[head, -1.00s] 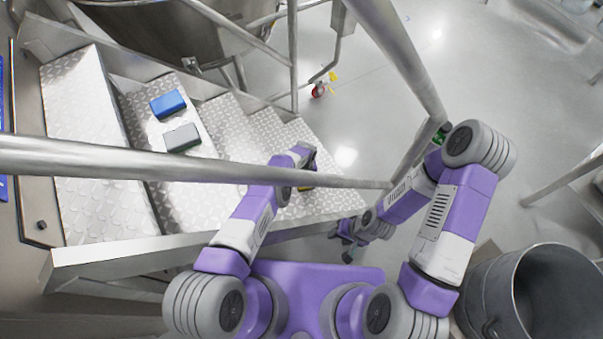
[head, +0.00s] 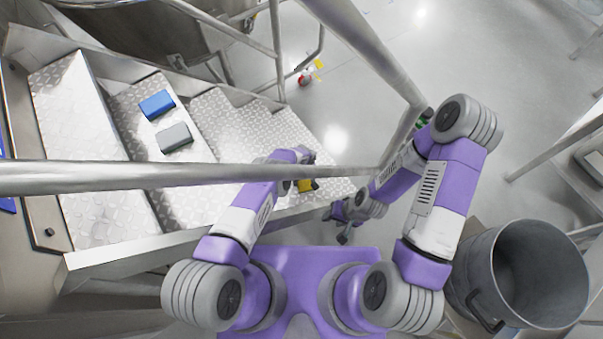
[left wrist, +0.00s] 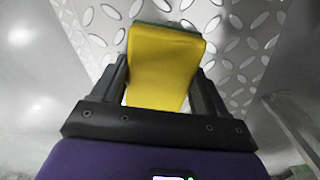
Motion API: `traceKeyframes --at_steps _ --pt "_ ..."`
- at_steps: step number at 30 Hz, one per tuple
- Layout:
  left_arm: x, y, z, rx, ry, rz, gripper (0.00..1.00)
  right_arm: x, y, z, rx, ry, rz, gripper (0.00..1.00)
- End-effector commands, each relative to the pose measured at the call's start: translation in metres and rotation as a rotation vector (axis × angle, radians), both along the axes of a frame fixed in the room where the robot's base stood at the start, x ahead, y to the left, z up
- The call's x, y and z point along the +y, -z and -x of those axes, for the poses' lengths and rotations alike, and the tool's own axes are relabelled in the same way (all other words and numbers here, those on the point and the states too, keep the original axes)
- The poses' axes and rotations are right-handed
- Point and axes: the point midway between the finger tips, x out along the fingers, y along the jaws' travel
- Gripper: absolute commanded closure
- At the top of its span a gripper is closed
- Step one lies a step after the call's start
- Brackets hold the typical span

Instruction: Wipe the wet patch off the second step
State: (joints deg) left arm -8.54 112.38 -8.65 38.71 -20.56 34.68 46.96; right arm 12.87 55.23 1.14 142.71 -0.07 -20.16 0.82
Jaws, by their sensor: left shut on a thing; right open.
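My left gripper (head: 308,172) is shut on a yellow sponge (head: 305,186), over the lowest tread at the right end of the metal stairs. In the left wrist view the yellow sponge (left wrist: 163,65) sits between the two fingers, with a dark green edge at its far end and tread plate behind it. I cannot tell whether it touches the plate. The second step (head: 228,118) from the bottom is bright patterned metal; I cannot make out a wet patch among the reflections. My right gripper (head: 342,226) is open and empty beside the stairs.
A blue block (head: 157,104) and a grey block (head: 175,138) lie on a higher tread. A metal bucket (head: 530,275) stands at the lower right.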

Motion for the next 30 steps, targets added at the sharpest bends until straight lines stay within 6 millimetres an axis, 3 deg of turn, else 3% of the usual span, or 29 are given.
traceKeyframes --at_steps 15,23,30 --pt "-0.018 -0.002 0.028 0.004 0.003 -0.002 0.51 0.0 -0.015 0.0 0.0 0.0 0.0 0.57" --pt "-0.015 0.002 0.026 -0.002 0.001 -0.002 0.51 0.0 -0.008 0.0 0.001 0.001 0.0 0.57" --pt "-0.005 0.006 0.012 -0.003 -0.001 -0.001 0.51 0.0 0.013 0.0 0.001 0.001 0.0 0.57"
